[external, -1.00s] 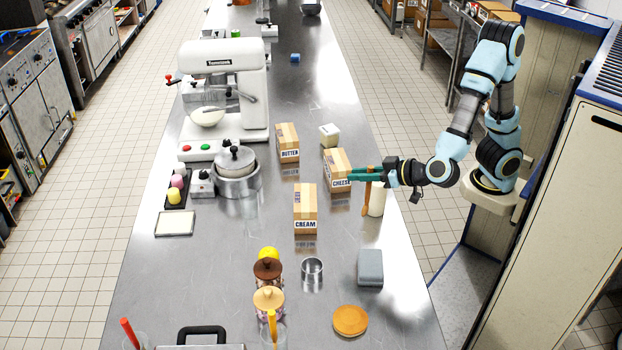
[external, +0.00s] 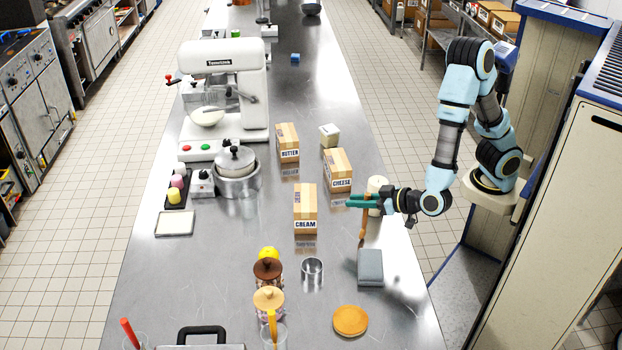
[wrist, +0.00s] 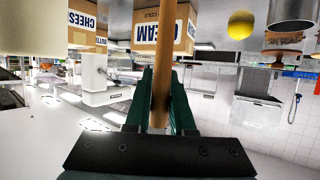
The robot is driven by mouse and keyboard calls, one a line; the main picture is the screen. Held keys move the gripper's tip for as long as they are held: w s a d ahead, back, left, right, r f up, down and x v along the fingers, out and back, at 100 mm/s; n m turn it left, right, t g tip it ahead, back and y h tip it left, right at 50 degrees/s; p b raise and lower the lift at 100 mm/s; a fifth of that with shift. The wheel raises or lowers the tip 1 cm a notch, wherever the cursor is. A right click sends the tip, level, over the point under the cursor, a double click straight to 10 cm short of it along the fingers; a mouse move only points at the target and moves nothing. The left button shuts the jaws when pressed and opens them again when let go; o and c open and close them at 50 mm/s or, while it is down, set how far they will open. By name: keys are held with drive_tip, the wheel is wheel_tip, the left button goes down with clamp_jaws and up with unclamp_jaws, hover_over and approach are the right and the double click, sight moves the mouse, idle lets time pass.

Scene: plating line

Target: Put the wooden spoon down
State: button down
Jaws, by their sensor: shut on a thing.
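My gripper (external: 352,200) has green fingers and is shut on the wooden spoon (external: 363,222). The spoon hangs upright below the fingers, over the right part of the steel counter. In the wrist view the spoon's brown handle (wrist: 162,85) runs between the green fingers (wrist: 162,112). The spoon's lower end is just behind the grey block (external: 370,268) in the external view. I cannot tell whether that end touches the counter.
The CREAM box (external: 305,208) stands left of my gripper, and the CHEESE box (external: 338,170) behind it. A cream-coloured cylinder (external: 377,186) stands close behind the gripper. A metal cup (external: 312,270) and an orange disc (external: 350,321) are nearer the front. Counter between cup and block is bare.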

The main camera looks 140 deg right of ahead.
drive_tip(key=shift+f, duration=0.2)
drive_tip(key=c, duration=0.8)
unclamp_jaws()
drive_tip(key=shift+o, duration=0.2)
drive_tip(key=shift+r, duration=0.1)
